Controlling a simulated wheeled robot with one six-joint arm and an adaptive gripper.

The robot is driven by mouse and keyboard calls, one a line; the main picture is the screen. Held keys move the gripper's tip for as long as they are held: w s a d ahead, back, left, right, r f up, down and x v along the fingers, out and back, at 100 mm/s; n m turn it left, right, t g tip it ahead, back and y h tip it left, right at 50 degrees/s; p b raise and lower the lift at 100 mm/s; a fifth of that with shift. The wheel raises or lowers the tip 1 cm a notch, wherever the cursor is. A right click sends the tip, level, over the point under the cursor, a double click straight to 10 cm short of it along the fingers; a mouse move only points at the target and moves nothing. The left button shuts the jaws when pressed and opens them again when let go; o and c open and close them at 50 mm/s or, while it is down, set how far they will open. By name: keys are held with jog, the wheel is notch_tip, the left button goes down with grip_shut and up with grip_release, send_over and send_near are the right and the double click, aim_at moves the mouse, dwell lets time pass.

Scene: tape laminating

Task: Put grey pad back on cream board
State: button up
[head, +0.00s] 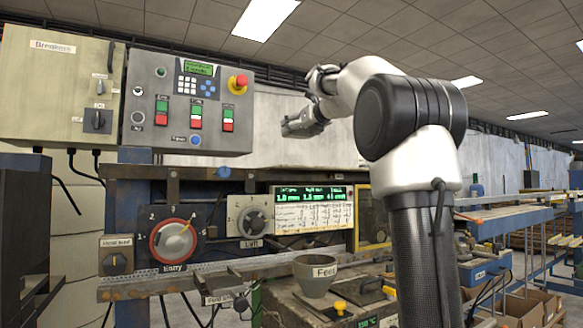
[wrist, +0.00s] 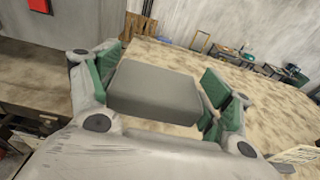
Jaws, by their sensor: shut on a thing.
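My gripper (head: 303,124) is raised in front of the pale wall, to the right of the grey control box, pointing left. In the wrist view my gripper (wrist: 160,92) has its green-lined fingers on either side of a grey pad (wrist: 155,92), a plain flat block, and is shut on it. The pad is held in the air. In the head view the pad cannot be told apart from the dark gripper. No surface is plainly the cream board; a cream panel labelled "Breakers" (head: 50,95) stands at the far left.
The control box (head: 187,140) with buttons and a red emergency knob is left of my gripper. A blue-framed conveyor (head: 520,215) runs at right.

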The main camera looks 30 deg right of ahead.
notch_tip(320, 180, down, 10)
jog(key=shift+r, duration=0.25)
jog(key=o, duration=0.9)
jog(key=shift+f, duration=0.1)
